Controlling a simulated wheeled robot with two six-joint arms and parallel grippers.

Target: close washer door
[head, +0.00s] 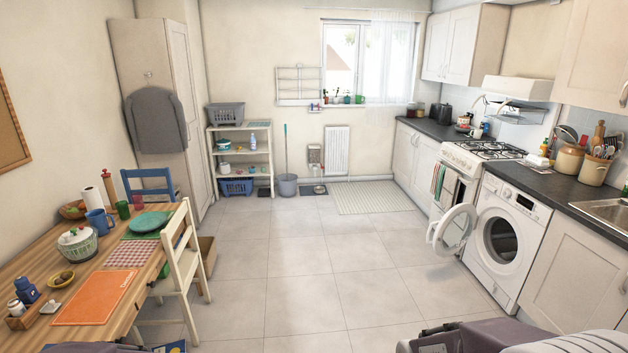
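The white washer (522,212) stands under the dark counter on the right, its front facing left into the room. Its round door (455,229) is open, swung out to the left of the washer front, with a pale ring around the glass. The dark round drum opening (501,239) is uncovered, and I cannot make out anything inside. Parts of my own arms show at the bottom edge, well short of the washer and apart from the door. I see no fingertips of either gripper.
The tiled floor (305,265) in front of the washer is clear. A white stove (462,170) stands just beyond the door. On the left are a wooden table (40,265) and a cream chair (180,265). A white cabinet (575,270) stands right of the washer.

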